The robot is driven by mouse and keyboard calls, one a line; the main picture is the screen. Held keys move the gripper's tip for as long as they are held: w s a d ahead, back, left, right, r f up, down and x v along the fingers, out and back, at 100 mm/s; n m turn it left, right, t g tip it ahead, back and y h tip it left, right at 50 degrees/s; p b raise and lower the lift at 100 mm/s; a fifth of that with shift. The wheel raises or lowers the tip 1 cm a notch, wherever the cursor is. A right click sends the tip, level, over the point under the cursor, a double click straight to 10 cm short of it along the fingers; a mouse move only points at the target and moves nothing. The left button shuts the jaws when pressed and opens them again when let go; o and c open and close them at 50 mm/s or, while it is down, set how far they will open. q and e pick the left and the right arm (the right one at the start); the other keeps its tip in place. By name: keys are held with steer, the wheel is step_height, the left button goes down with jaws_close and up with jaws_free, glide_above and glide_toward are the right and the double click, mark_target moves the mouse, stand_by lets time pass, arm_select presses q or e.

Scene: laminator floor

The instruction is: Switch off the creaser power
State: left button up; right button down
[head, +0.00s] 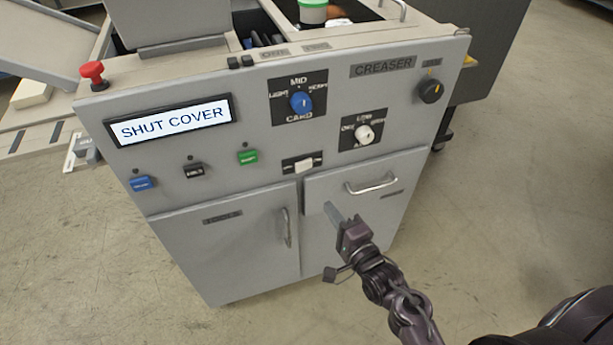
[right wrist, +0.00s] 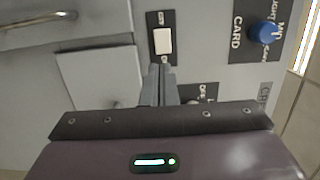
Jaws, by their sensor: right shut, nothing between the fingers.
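The creaser (head: 230,220) is a grey cabinet with a control panel on its front and a CREASER label (head: 382,67). A white rocker switch (head: 304,164) sits on a black plate low in the panel, with lettering at both ends too small to read surely. It also shows in the right wrist view (right wrist: 164,41). My right gripper (head: 330,210) is shut and empty, in front of the cabinet below the rocker. In the right wrist view its fingertips (right wrist: 161,70) appear just below the rocker; I cannot tell whether they touch. My left gripper is out of view.
The display (head: 170,121) reads SHUT COVER. A drawer handle (head: 371,184) sticks out beside my gripper.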

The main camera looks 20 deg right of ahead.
mark_target(300, 169)
steer(key=w, duration=0.4)
steer(key=w+a+p, duration=0.1)
steer(key=w, duration=0.3)
steer(key=w+a, duration=0.1)
steer(key=w, duration=0.3)
steer(key=shift+w+a+p, duration=0.1)
steer(key=shift+a+p, duration=0.05)
steer(key=shift+p, duration=0.25)
steer(key=shift+w+a+r, duration=0.1)
steer(key=shift+w+a, duration=0.05)
